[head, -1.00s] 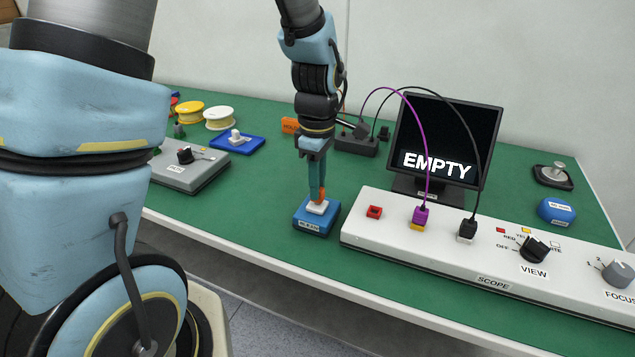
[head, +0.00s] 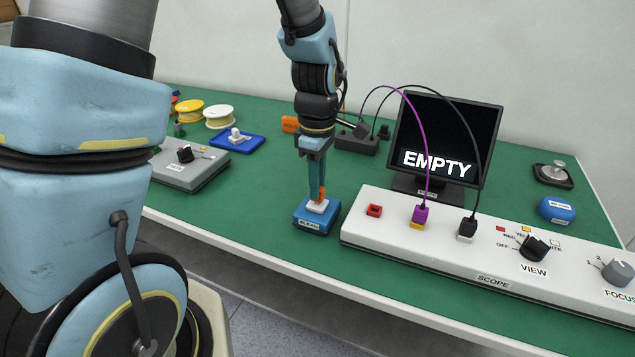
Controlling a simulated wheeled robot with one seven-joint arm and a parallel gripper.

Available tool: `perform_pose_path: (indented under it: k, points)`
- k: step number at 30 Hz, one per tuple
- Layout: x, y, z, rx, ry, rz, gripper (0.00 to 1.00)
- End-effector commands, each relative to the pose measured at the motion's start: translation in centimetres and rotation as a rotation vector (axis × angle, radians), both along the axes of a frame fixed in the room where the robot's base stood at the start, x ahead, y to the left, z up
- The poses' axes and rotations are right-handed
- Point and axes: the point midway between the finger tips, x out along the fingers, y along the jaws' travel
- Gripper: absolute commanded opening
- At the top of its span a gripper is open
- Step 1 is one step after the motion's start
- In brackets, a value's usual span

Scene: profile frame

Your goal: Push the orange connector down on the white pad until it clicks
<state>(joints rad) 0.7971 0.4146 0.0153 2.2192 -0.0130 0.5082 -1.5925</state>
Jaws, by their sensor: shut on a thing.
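My gripper (head: 318,193) points straight down at the middle of the bench and is shut on the orange connector (head: 322,194). Only a small part of the connector shows between and beside the fingers. It is right at the white pad (head: 317,206), which sits on top of a small blue block (head: 311,222) with a label on its front. The connector appears to touch the pad. Whether it is fully seated cannot be told from this view.
The white SCOPE panel (head: 480,284) stands close to the right, with a red socket (head: 374,211), a purple plug (head: 420,215) and a black plug (head: 467,228). A monitor (head: 446,140) reading EMPTY stands behind. A grey switch box (head: 188,170) is at left. Green bench between is clear.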

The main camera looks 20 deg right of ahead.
Motion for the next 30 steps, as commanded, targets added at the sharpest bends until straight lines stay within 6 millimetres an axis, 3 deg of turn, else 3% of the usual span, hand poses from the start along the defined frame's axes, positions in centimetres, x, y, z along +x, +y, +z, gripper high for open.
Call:
perform_pose_path:
  k: [30]
  points:
    - [0.0,-0.1,5.8,-0.001,-0.001,-0.001,0.00]
